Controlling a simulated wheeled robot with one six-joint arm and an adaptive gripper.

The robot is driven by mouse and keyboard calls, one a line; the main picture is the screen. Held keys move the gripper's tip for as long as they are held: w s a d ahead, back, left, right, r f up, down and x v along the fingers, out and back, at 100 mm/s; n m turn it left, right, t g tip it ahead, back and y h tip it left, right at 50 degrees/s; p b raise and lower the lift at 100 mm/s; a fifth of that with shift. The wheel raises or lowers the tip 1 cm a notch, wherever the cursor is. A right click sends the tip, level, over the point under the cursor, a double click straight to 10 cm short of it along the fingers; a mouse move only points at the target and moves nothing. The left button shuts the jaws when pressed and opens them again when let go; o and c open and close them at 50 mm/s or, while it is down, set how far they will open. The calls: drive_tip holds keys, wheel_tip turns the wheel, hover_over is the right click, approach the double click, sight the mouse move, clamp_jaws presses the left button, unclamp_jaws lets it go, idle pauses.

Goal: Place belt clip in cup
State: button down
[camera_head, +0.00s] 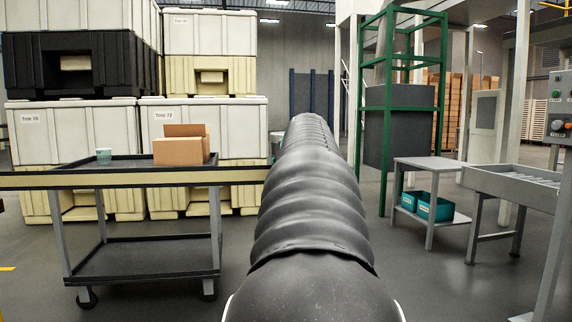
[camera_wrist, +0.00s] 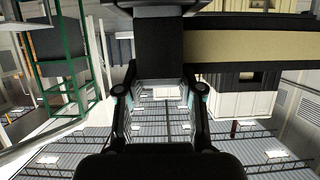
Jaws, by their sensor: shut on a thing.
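In the wrist view my gripper (camera_wrist: 160,74) is shut on a dark block, which I take as the belt clip (camera_wrist: 159,42). A wide tan belt (camera_wrist: 250,50) with black edges runs from the clip to the right edge. In the head view the belt (camera_head: 120,179) stretches level from the left edge to behind my arm, which hides the gripper and clip. A small teal cup (camera_head: 104,154) stands on the cart at left; I cannot tell if it is the task's cup. No other clear cup shows.
The cart (camera_head: 146,260) with an open cardboard box (camera_head: 180,149) stands behind the belt. Stacked totes (camera_head: 82,130) fill the left back. A green frame (camera_head: 388,110), a grey table (camera_head: 428,165) and a roller conveyor (camera_head: 515,183) stand at right. Floor between is clear.

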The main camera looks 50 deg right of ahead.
drive_tip(key=shift+f, duration=0.15)
drive_tip(key=c, duration=0.7)
unclamp_jaws()
drive_tip(key=shift+s+a+r, duration=0.1)
drive_tip(key=shift+s+r, duration=0.15)
drive_tip(key=b+v, duration=0.1)
drive_tip(key=v, duration=1)
drive_tip(key=shift+s+a+r, duration=0.1)
drive_tip(key=shift+s+a, duration=0.05)
drive_tip(key=shift+s, duration=0.05)
